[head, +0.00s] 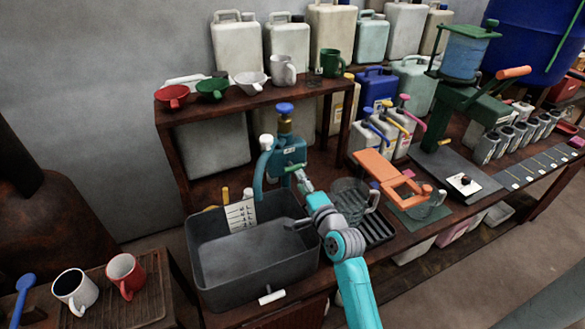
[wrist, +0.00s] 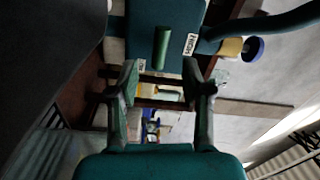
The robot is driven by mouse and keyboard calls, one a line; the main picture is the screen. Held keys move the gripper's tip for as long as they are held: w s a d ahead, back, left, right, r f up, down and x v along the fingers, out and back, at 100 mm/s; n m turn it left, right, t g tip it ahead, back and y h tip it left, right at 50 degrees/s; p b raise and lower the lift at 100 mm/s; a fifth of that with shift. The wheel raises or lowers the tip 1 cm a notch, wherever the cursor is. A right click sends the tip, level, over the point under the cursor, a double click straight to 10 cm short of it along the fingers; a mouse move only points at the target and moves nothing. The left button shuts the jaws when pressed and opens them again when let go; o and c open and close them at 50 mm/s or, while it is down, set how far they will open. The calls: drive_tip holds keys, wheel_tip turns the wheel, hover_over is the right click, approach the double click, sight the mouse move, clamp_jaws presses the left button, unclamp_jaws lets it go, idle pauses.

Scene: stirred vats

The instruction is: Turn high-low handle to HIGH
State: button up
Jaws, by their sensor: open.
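The teal tap body (head: 288,158) stands at the back edge of the grey vat, with a blue knob on top and a curved spout at its left. It fills the top of the wrist view (wrist: 175,20). The green high-low handle (wrist: 162,48) lies on its face. A white HIGH label (wrist: 190,44) is right of the handle, and a small label (wrist: 141,66), too small to read, is at its lower left. My gripper (head: 302,180) is at the tap's front. In the wrist view its open fingers (wrist: 167,88) are spread below the handle, with nothing visibly held.
The grey vat (head: 205,262) with a measuring scale is left of my arm. A glass jug (head: 350,200) stands close right of it. An orange-handled press (head: 392,175) is farther right. A shelf (head: 235,102) with cups and funnels is above and behind.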

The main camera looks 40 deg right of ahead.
sight(294, 170)
drive_tip(key=x, duration=0.7)
